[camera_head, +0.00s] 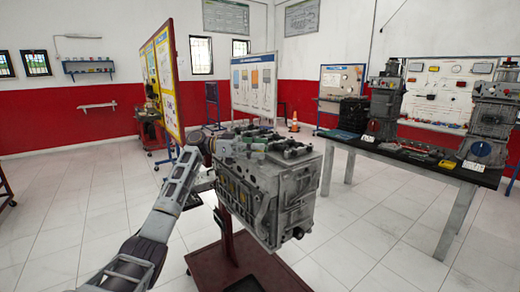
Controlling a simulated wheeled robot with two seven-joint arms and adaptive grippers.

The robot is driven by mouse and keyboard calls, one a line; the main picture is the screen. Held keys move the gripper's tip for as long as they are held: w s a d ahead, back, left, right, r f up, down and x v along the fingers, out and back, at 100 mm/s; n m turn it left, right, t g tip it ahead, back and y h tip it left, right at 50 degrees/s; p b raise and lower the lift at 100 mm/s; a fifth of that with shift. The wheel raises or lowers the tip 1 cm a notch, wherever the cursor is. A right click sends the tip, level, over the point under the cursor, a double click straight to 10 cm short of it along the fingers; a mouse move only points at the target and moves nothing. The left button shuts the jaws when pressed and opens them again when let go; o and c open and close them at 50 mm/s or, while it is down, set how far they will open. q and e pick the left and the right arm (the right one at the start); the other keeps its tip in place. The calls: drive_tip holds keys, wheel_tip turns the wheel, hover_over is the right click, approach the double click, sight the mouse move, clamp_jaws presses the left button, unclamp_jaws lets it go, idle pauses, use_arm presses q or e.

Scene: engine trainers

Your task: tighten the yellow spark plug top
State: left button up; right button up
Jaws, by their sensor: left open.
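A grey engine block (285,200) stands on a dark red stand (235,265) in the middle of the view. Small yellow spots show on its left side face, too small to tell apart, and I cannot make out for certain which is the yellow spark plug top. My left arm rises from the bottom left to the engine's upper left edge. My left gripper (222,146) is there, open, close beside the top of the block. Its fingertips are hard to make out against the grey metal, and I cannot tell whether they touch it. My right gripper is out of view.
A dark-topped workbench (425,158) with more engines (385,103) stands at the right. Display boards (254,85) stand behind the engine. An orange cone (294,122) is at the back. The tiled floor at the left and front right is clear.

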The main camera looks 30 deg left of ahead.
use_arm(q)
drive_tip(key=v, duration=1.1)
drive_tip(key=shift+a, duration=0.2)
